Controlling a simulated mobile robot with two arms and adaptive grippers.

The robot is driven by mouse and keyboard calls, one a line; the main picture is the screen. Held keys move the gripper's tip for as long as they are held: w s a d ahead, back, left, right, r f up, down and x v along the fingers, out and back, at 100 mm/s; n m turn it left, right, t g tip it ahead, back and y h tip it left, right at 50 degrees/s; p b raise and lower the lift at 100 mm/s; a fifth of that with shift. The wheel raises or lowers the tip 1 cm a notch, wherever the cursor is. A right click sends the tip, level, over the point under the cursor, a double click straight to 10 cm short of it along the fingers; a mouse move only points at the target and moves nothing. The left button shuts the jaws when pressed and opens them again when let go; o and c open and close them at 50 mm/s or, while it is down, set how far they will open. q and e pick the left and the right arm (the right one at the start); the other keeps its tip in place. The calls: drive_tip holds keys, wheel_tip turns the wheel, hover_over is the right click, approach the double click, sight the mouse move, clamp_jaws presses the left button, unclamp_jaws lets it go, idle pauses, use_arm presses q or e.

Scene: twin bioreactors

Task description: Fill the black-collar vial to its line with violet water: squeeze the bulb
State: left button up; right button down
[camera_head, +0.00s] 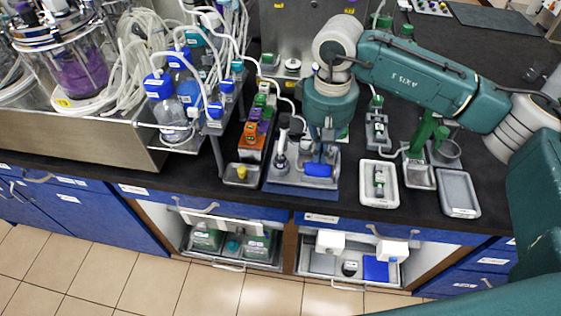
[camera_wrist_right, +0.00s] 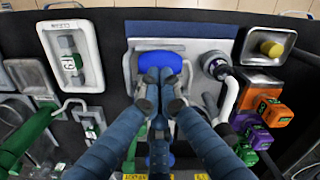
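My right gripper (camera_head: 322,155) points down over the blue bulb (camera_head: 318,170) at the front of the grey-blue sampling stand (camera_head: 285,187). In the right wrist view its fingertips (camera_wrist_right: 161,93) are nearly together, overlapping the near edge of the bulb (camera_wrist_right: 160,62). Whether they press on it is unclear. A black-collared upright piece, apparently the vial (camera_head: 281,162), stands left of the bulb; its round top shows in the wrist view (camera_wrist_right: 215,66). Its line and liquid level cannot be made out. Violet liquid (camera_head: 82,72) shows in the glass vessel at left. My left gripper is out of view.
A white tray (camera_head: 366,198) holding a small labelled item and an empty grey tray (camera_head: 458,207) lie to the right. Orange, violet and green blocks (camera_head: 252,140) and a small metal tray with a yellow piece (camera_head: 230,181) stand to the left. Open drawers are below.

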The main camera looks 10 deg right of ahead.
sight(319, 165)
drive_tip(key=shift+f, duration=0.15)
idle(0.3)
drive_tip(key=shift+f+b, duration=0.75)
drive_tip(key=shift+b, duration=0.15)
drive_tip(key=shift+f, duration=0.1)
drive_tip(key=shift+f+b, duration=0.7)
drive_tip(key=shift+b, duration=0.15)
drive_tip(key=shift+r, duration=0.2)
drive_tip(key=shift+r+p, duration=0.5)
drive_tip(key=shift+r, duration=1)
drive_tip(key=shift+f, duration=0.1)
